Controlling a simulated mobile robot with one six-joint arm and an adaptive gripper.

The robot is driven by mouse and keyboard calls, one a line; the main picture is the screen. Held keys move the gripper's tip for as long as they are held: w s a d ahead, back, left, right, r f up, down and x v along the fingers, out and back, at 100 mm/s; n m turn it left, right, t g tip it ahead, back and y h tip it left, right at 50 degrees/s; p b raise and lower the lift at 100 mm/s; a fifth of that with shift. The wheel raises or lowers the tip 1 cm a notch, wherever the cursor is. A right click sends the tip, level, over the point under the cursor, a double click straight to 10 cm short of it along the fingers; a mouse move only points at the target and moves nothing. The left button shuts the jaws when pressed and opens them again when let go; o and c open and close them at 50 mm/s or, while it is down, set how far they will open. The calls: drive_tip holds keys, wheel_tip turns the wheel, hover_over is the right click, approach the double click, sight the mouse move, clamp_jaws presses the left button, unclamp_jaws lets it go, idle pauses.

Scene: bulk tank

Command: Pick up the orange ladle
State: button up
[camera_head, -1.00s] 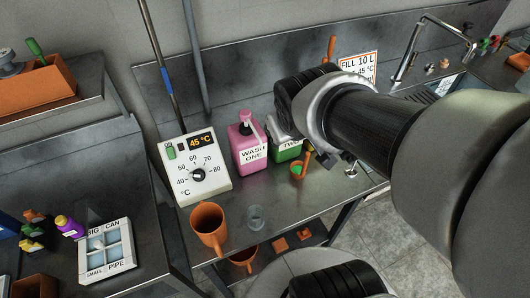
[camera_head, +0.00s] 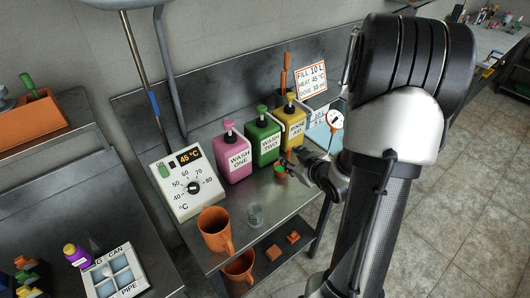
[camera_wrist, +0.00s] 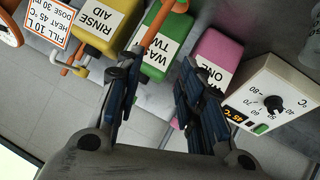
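The orange ladle (camera_head: 280,171) shows in the head view as a small cup with green inside, in front of the green WASH TWO bottle (camera_head: 264,140); its handle is largely hidden there. In the upside-down wrist view, the ladle's orange handle (camera_wrist: 155,27) runs diagonally across the front of the green bottle, its lower end close to the left finger. My gripper (camera_wrist: 160,95) is open, with a wide gap between its fingers and nothing held. In the head view my gripper (camera_head: 312,165) is just right of the ladle cup. I cannot tell whether a finger touches the handle.
Pink WASH ONE (camera_head: 235,155) and yellow RINSE AID (camera_head: 291,122) bottles flank the green one. The temperature box (camera_head: 188,188) stands left. An orange mug (camera_head: 215,230) and a clear cup (camera_head: 255,216) stand near the front edge. A dial thermometer (camera_head: 335,120) is behind my gripper.

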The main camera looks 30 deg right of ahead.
drive_tip(key=s+d+f+m+t, duration=0.1)
drive_tip(key=s+f+t, duration=0.1)
drive_tip(key=s+f, duration=0.25)
drive_tip(key=m+t+h, duration=0.1)
drive_tip(key=m+t, duration=0.2)
drive_tip(key=t, duration=0.1)
approach(289, 155)
drive_tip(key=w+b, duration=0.1)
drive_tip(key=w, duration=0.2)
drive_tip(key=w+d+b, duration=0.1)
drive_tip(key=w, duration=0.2)
drive_tip(key=w+d, duration=0.1)
drive_tip(key=w, duration=0.2)
drive_tip(key=shift+w+f+b, duration=0.35)
drive_tip(key=shift+b, duration=0.05)
drive_tip(key=shift+w+d, duration=0.1)
drive_tip(key=shift+w, duration=0.35)
drive_tip(key=shift+c, duration=0.5)
clamp_jaws()
